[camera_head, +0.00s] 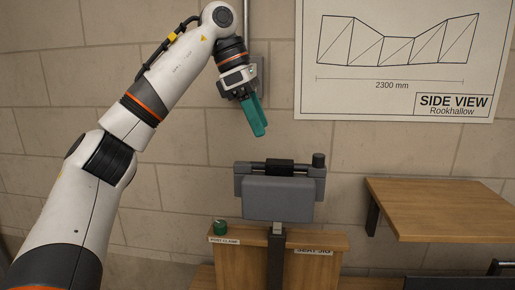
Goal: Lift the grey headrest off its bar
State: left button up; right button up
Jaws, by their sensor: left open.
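The grey headrest (278,199) is a padded block in the lower middle of the head view. It sits at the top of a dark upright post (275,262), with a wider grey part behind it. A black bar or cylinder (287,167) shows along its top edge. My left gripper (258,130) has teal fingers pointing down. It is above and a little left of the headrest, apart from it and empty. My right gripper is not in view.
A wooden seat jig box (318,268) stands below the headrest. A small green cup-like piece (220,227) sits on its left. A wooden shelf (450,207) juts out at the right. A side-view poster (400,98) hangs on the block wall behind.

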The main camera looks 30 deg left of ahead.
aim_at(276, 179)
pick_arm(q)
notch_tip(276, 179, down, 4)
jog(key=b, duration=0.2)
jog(key=shift+w+r+b, duration=0.1)
jog(key=shift+w+b, duration=0.05)
jog(key=shift+b, duration=0.15)
jog(key=shift+f, duration=0.2)
jog(key=shift+w+f, duration=0.1)
jog(key=shift+f, duration=0.1)
jog(key=x, duration=1.1)
jog(key=shift+d, duration=0.2)
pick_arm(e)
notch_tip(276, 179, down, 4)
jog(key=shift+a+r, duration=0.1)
